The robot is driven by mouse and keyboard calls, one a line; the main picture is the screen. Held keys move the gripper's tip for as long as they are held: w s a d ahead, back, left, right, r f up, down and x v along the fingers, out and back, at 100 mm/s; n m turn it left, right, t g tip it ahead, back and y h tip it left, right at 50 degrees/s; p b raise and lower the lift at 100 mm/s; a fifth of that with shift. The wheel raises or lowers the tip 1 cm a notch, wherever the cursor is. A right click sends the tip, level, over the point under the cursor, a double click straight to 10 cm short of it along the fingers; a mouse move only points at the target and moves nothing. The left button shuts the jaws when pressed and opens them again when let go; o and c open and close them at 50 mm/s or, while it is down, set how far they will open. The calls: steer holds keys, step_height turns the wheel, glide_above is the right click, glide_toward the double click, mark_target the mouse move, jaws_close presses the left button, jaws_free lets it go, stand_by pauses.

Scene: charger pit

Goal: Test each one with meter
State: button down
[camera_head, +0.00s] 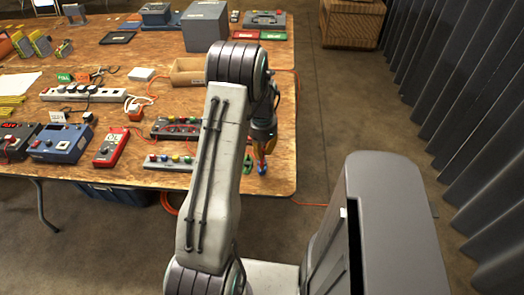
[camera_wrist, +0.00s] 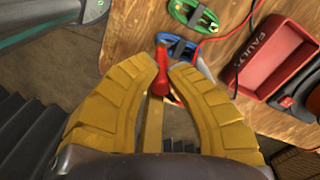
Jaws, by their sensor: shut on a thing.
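My gripper (camera_head: 264,150) hangs over the front right corner of the table. In the wrist view its yellow fingers (camera_wrist: 167,72) are shut on a red, narrow-tipped, probe-like piece (camera_wrist: 161,76). A blue cable coil (camera_wrist: 178,47) lies on the table just beyond the fingertips, also seen as a small blue patch below my gripper (camera_head: 262,169). Whether the red piece touches the coil I cannot tell. A green cable coil (camera_wrist: 193,13) lies behind it. A red handheld meter (camera_head: 111,147) lies on the table, left of my arm.
A red tray marked FAULTY (camera_wrist: 278,58) lies right of the coils in the wrist view. The wooden table (camera_head: 220,148) also holds a blue instrument (camera_head: 60,143), a white power strip (camera_head: 84,93) and a cardboard box (camera_head: 188,72). Open floor lies beyond its right edge.

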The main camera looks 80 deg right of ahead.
steer(key=shift+f+b, duration=0.95)
steer(key=shift+b, duration=0.05)
stand_by(1.8)
steer(key=c, duration=0.8)
jaws_free()
steer(key=shift+c, duration=0.2)
steer(key=shift+r, duration=0.1)
steer(key=shift+r+p, duration=2.45)
steer(key=shift+r, duration=1.25)
